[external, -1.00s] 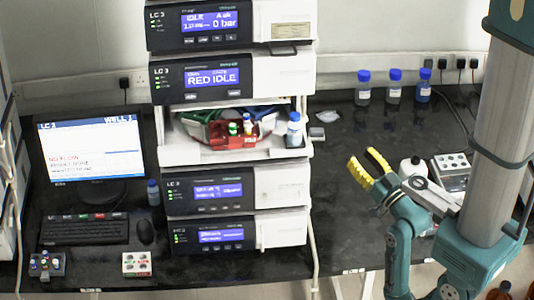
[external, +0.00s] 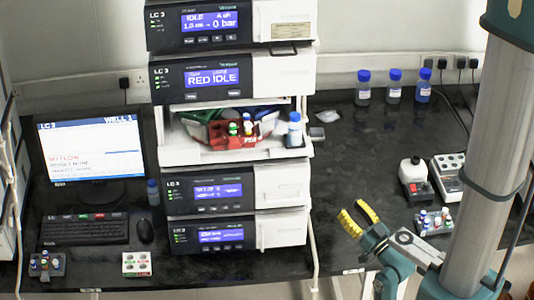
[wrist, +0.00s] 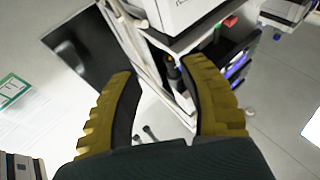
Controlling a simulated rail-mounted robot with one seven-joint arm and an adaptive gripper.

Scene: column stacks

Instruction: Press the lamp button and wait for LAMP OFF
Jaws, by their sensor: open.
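A stack of instrument modules stands on the black bench. The top module (external: 208,22) reads IDLE and 0 bar, and the second (external: 210,78) reads RED IDLE. Two lower modules (external: 215,191) (external: 220,236) have blue screens with text too small to read. Small buttons sit below the screens; I cannot tell which is the lamp button, and no LAMP OFF text is legible. My gripper (external: 356,212) has yellow fingers, is open and empty, and is right of the stack near the bench's front edge. In the wrist view its fingers (wrist: 157,75) are spread apart.
An open shelf (external: 180,155) holds a red rack (external: 225,137) and bottles. At left are a monitor (external: 90,150), a keyboard (external: 85,230) and a small button box (external: 137,264). At right are a white device (external: 414,175) and a vial rack (external: 433,222).

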